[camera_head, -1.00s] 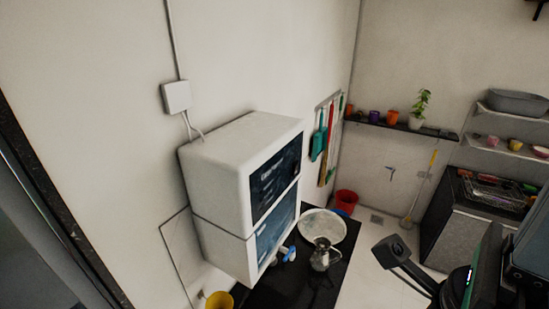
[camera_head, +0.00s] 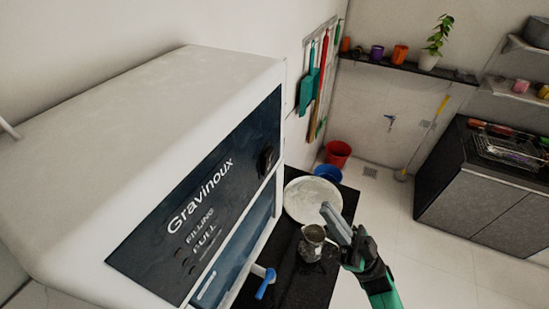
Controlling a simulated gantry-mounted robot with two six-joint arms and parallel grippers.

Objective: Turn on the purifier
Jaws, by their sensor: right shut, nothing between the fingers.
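The white purifier (camera_head: 130,110) fills the left of the head view. Its dark front panel (camera_head: 190,215) reads "Gravinoux", with "FILLING" and "FULL" below. A black round knob (camera_head: 266,160) sits at the panel's upper right end. A blue tap (camera_head: 264,281) sticks out low on its front. My right gripper (camera_head: 334,218) is shut and empty, in front of the purifier and to the right of the knob, apart from it. It overlaps the plate and stands close beside the metal jug in the picture. My left gripper is out of view.
A metal jug (camera_head: 311,243) and a large pale plate (camera_head: 312,196) are on the black counter (camera_head: 292,291). A red bucket (camera_head: 338,153) and a blue bucket (camera_head: 327,173) stand beyond. Open floor (camera_head: 450,270) lies to the right.

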